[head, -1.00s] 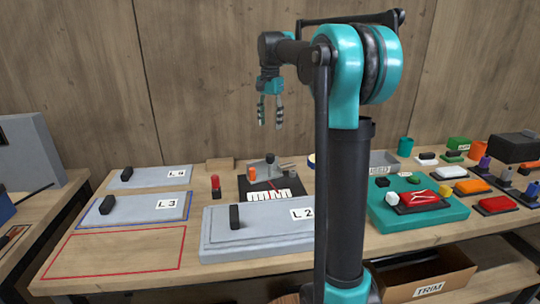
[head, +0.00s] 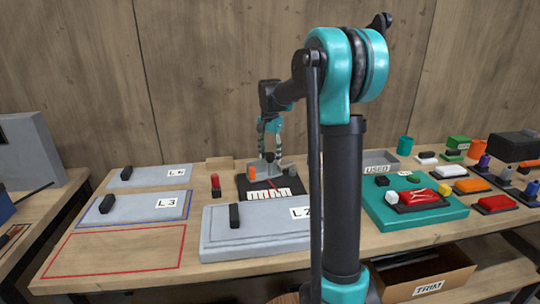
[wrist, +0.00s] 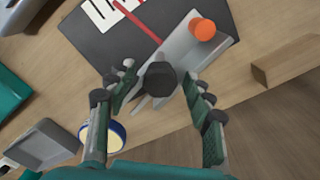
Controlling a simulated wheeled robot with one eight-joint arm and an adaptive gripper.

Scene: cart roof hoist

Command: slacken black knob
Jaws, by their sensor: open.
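The black knob (wrist: 160,80) stands on top of a grey metal fixture (wrist: 188,55) in the wrist view. The fixture sits on a black board (wrist: 92,38) with a white scale and a red pointer. My gripper (wrist: 147,90) is open, with one finger on each side of the knob as the wrist view shows it. I cannot tell whether a finger touches it. In the head view my gripper (head: 270,148) points down over the fixture, and its fingers partly hide the knob.
A wooden block (wrist: 284,58) lies behind. A red button post (head: 215,185), the grey L2 panel (head: 262,243) and a grey USED bin (head: 377,168) stand around the board.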

